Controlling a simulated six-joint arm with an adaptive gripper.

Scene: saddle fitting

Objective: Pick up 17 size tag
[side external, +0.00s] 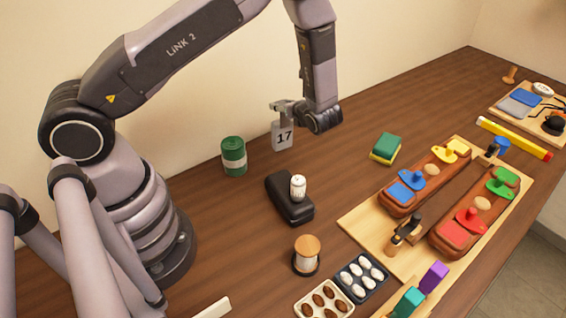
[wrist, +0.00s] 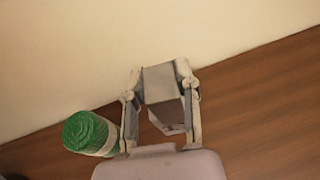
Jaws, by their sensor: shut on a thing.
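The 17 size tag (side external: 283,137) is a small grey plate with a dark "17" on its face. It hangs upright below my gripper (side external: 285,108) near the wall side of the table in the side view. My gripper is shut on the tag's upper part. In the wrist view my gripper (wrist: 160,95) has its two fingers on either side of the grey tag (wrist: 167,115). I cannot tell whether the tag's lower edge touches the table.
A green ribbed can (side external: 233,156) stands left of the tag; it also shows in the wrist view (wrist: 88,133). A black case (side external: 289,200) with a white shaker (side external: 298,187) is in front. A green-yellow sponge (side external: 385,149) lies right. A wooden board (side external: 365,222) with the saddle parts is further right.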

